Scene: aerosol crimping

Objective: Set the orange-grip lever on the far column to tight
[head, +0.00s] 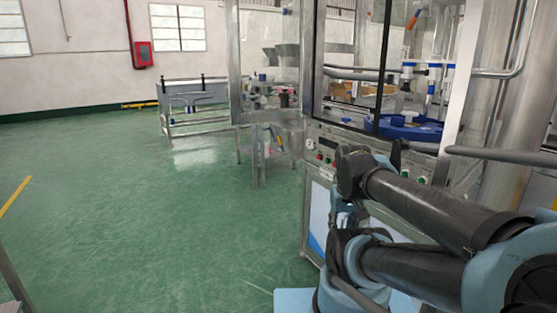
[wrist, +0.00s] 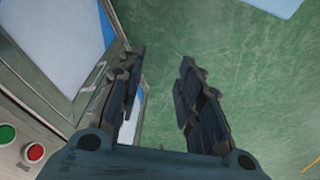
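A small orange grip (head: 413,18) shows near the top of the head view, behind the machine's frame. It slants up to the right, and it appears to be the lever on the far column. It is too small to tell its setting. My gripper (wrist: 162,57) shows in the wrist view with its two dark fingers apart and nothing between them. It points down past the cabinet's side toward the green floor, well below and apart from the orange grip. The lever is not in the wrist view.
The metal-framed machine has a blue round table (head: 410,127) inside and a button panel (head: 327,154) on its front. A red button (wrist: 34,152) is close to my gripper. A steel stand (head: 262,150) is left of the machine. Green floor (head: 110,200) is open at left.

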